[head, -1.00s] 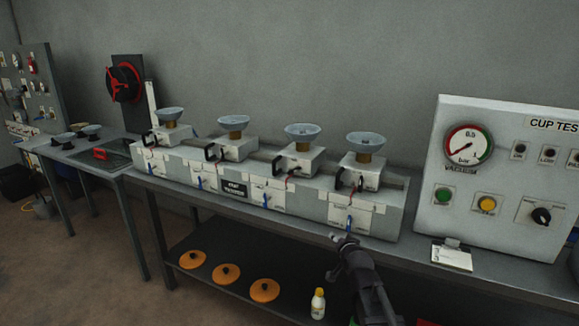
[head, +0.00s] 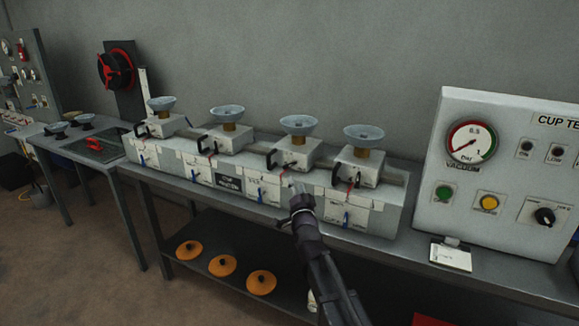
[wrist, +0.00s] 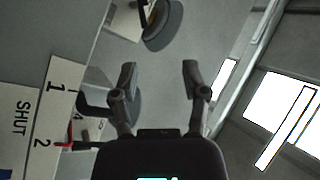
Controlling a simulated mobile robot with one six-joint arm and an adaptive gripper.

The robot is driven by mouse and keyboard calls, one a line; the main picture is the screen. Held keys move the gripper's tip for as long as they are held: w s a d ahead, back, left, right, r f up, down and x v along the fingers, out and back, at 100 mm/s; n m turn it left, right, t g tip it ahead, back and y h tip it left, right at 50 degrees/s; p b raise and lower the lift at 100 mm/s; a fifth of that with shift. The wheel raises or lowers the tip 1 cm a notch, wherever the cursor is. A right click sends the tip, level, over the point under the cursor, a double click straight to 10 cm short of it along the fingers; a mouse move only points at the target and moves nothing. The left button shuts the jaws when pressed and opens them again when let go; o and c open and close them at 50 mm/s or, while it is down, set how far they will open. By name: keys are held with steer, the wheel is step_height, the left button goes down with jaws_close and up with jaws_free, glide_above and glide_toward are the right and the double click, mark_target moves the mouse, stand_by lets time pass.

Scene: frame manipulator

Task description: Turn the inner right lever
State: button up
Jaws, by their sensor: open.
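The cup test bench (head: 385,222) carries a row of blue levers on its white front plates. The inner right lever (head: 260,192), third from the left, is small and looks roughly upright in the head view. My gripper (head: 294,188) is in front of the bench, just right of this lever, apart from it as far as I can tell. In the wrist view my gripper (wrist: 160,76) is open with nothing between its fingers. A white plate marked 1, 2 and SHUT (wrist: 38,125) is at the left there. The outer right lever (head: 346,220) is right of my gripper.
Suction cups (head: 298,125) on white blocks with black handles (head: 272,160) stand above the levers. A vacuum panel (head: 500,210) is at the right, with a notepad (head: 450,256) before it. Orange discs (head: 222,265) lie on the lower shelf.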

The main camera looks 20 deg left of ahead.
mark_target(289, 165)
steer(key=shift+a, duration=0.15)
steer(key=w+a, duration=0.2)
steer(key=w, duration=0.1)
steer(key=w+a, duration=0.2)
steer(key=w, duration=0.2)
steer(key=w+a, duration=0.2)
steer(key=w, duration=0.1)
steer(key=shift+w+a, duration=0.1)
steer(key=shift+w, duration=0.25)
steer(key=shift+w+a+r, duration=0.15)
steer(key=shift+w, duration=0.15)
